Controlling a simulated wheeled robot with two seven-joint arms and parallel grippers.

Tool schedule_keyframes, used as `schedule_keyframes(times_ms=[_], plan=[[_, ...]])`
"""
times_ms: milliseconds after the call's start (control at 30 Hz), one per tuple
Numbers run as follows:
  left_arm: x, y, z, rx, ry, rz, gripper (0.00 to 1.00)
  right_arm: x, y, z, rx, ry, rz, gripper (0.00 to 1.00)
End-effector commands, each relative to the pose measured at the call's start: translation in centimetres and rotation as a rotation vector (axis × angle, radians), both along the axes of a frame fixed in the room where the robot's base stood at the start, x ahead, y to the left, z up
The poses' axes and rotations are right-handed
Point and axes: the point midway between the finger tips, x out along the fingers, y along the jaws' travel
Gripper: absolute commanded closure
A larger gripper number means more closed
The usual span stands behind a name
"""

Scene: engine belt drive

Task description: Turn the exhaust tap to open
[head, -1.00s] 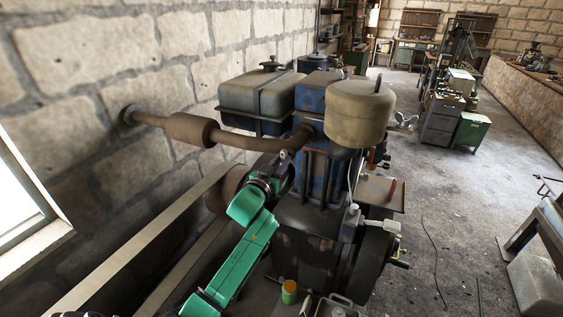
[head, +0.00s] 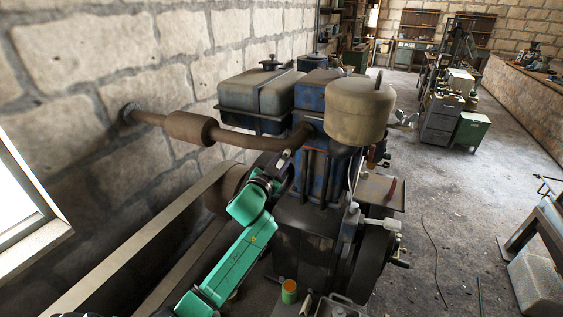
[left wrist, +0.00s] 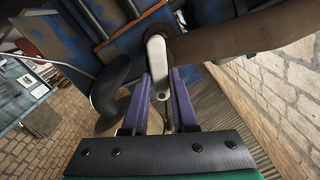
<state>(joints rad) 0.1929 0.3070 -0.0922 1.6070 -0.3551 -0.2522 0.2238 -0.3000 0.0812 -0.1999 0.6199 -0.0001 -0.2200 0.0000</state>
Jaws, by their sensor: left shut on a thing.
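The exhaust tap's pale cream lever (left wrist: 157,62) shows in the left wrist view, beside the brown exhaust pipe (left wrist: 215,38). My left gripper (left wrist: 160,85) has its two purple fingers on either side of the lever's lower part and is shut on it. In the head view my left gripper (head: 285,158) is just below the exhaust pipe (head: 245,141), close to the blue engine (head: 312,110). The lever is too small there to tell its angle. My right gripper is in neither view.
A tank (head: 262,92) and a round tan canister (head: 358,110) stand high on the engine. A long pale belt (head: 140,240) runs towards the wall below the pipe. A flywheel (head: 372,262) is at the engine's right. The floor to the right is mostly clear.

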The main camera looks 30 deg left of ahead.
Motion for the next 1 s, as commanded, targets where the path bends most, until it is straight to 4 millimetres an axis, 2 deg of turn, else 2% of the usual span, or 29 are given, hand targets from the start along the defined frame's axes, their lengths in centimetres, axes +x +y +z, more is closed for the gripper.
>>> schedule_keyframes(times_ms=[1000], plan=[[0.0, -0.3, -0.7, 0.936, 0.057, 0.005, 1.0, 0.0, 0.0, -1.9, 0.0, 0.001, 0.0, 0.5]])
